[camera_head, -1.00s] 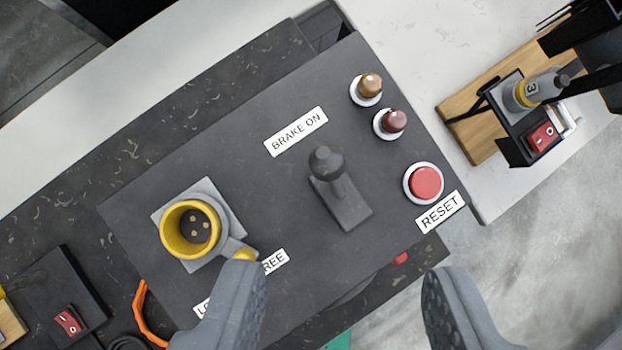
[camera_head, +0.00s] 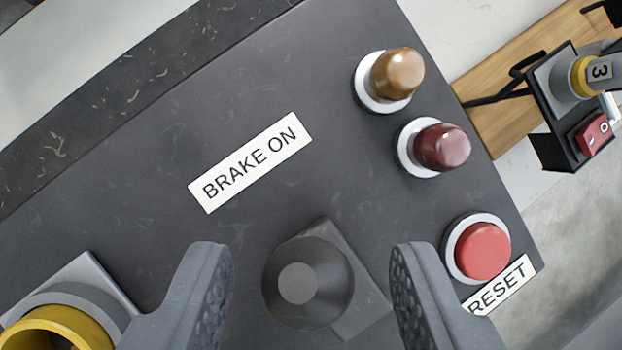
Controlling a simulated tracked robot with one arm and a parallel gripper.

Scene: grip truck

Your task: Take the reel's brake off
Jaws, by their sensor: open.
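The brake lever's dark round knob (camera_head: 308,284) stands on the grey panel (camera_head: 130,190), low in the middle of the view. Its rectangular base (camera_head: 358,310) shows behind the knob, to the lower right. A white "BRAKE ON" label (camera_head: 250,162) lies up and left of the knob. My gripper (camera_head: 312,262) is open, with one finger on each side of the knob. Gaps show between the knob and both fingers. The "FREE" label seen earlier is out of view.
A red button (camera_head: 482,250) with a "RESET" label (camera_head: 500,287) sits close to the right finger. An amber lamp (camera_head: 397,74) and a dark red lamp (camera_head: 441,147) stand above it. A yellow-rimmed socket (camera_head: 45,335) is at the lower left.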

